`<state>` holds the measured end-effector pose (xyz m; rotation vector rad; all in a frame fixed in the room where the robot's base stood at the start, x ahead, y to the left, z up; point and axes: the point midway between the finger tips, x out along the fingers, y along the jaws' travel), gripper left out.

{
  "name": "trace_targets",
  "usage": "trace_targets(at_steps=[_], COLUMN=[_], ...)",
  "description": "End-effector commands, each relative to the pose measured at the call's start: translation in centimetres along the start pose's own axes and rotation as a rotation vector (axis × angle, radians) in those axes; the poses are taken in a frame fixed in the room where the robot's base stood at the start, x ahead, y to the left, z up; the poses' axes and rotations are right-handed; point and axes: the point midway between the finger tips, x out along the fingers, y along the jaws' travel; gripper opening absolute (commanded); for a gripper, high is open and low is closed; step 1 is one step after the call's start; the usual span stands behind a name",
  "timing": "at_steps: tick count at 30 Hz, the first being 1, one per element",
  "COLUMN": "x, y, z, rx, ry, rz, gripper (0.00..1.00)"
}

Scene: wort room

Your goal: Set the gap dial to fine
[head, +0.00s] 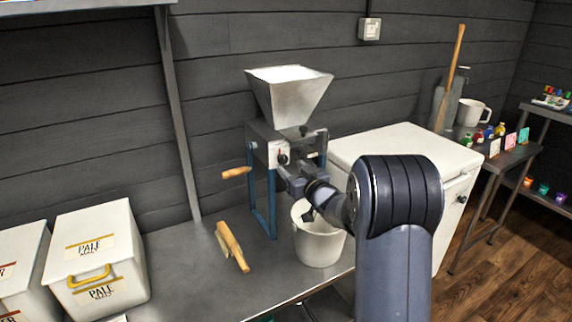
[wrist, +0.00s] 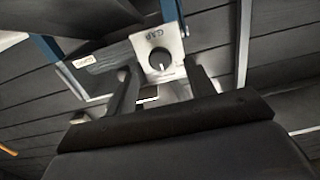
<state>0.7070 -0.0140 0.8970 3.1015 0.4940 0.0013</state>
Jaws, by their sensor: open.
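The gap dial (head: 283,158) is a small dark round knob on a pale plate on the front of the grain mill (head: 262,138). In the wrist view the dial (wrist: 160,58) sits close ahead, between the fingers, under lettering that seems to read "GAP". A pale mark shows near its lower edge; the setting is too small to read. My gripper (head: 290,174) is just below and to the right of the dial in the head view. In the wrist view my gripper (wrist: 161,76) has its two fingers spread either side of the dial, with nothing held.
A white hopper (head: 288,95) tops the mill, and a wooden crank handle (head: 237,172) sticks out left. A white bucket (head: 318,245) stands below my gripper. A wooden brush-like tool (head: 232,246) lies on the bench. Pale malt boxes (head: 95,260) stand left, a white chest (head: 405,145) right.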

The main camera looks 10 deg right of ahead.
Motion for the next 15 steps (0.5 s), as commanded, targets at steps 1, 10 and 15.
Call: trace_targets(at_steps=[1, 10, 15], x=[0.9, 3.8, 4.1], y=[0.0, 0.0, 0.0], z=[0.1, 0.1, 0.0], rx=[0.0, 0.001, 0.001], ry=[0.0, -0.001, -0.001], rz=[-0.001, 0.001, 0.002], gripper=[0.51, 0.51, 0.51])
